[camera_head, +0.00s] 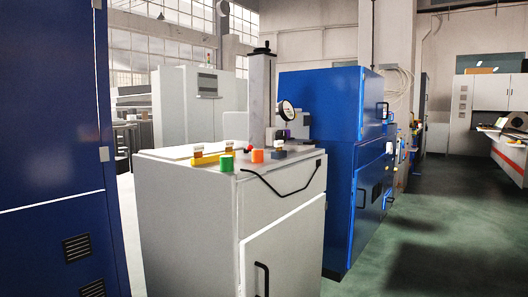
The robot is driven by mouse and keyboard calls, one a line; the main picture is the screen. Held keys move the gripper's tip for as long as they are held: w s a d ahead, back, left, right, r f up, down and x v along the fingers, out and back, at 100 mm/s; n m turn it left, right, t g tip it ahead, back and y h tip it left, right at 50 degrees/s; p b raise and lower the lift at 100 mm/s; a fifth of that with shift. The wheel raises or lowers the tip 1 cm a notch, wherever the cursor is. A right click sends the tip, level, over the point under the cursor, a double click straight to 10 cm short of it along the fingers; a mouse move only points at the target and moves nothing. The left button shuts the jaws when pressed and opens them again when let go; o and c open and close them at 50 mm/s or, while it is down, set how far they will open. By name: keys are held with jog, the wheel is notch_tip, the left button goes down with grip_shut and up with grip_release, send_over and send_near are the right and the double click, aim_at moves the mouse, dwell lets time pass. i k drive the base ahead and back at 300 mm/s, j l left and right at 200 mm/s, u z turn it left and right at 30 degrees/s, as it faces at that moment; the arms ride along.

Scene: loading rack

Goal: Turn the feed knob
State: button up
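A pale grey cabinet (275,210) stands in the middle of the view. An upright metal column (262,95) rises from its top, with a small black handle or knob (262,48) at its upper end. A round dial gauge (285,110) sits beside the column. I cannot tell for sure which part is the feed knob. Small green (227,163) and orange (257,156) pieces show along the front of the cabinet top. My gripper is not in view.
A tall dark blue cabinet (50,130) fills the left edge. A blue cabinet (318,105) stands behind and right of the grey one. A yellow bar (208,159) lies on the grey top. Green floor (440,235) is open at the right.

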aim_at(280, 134)
jog(key=i+l+u, duration=0.15)
jog(key=l, duration=0.2)
jog(key=i+l+u, duration=0.2)
jog(key=l, duration=0.2)
jog(key=i+l+u, duration=0.15)
jog(key=l, duration=0.25)
jog(key=i+l+u, duration=0.2)
jog(key=l, duration=0.25)
jog(key=l+u, duration=0.15)
jog(key=l, duration=0.3)
jog(key=i+l+u, duration=0.15)
jog(key=l, duration=0.3)
jog(key=i+u, duration=0.1)
jog(key=i, duration=0.2)
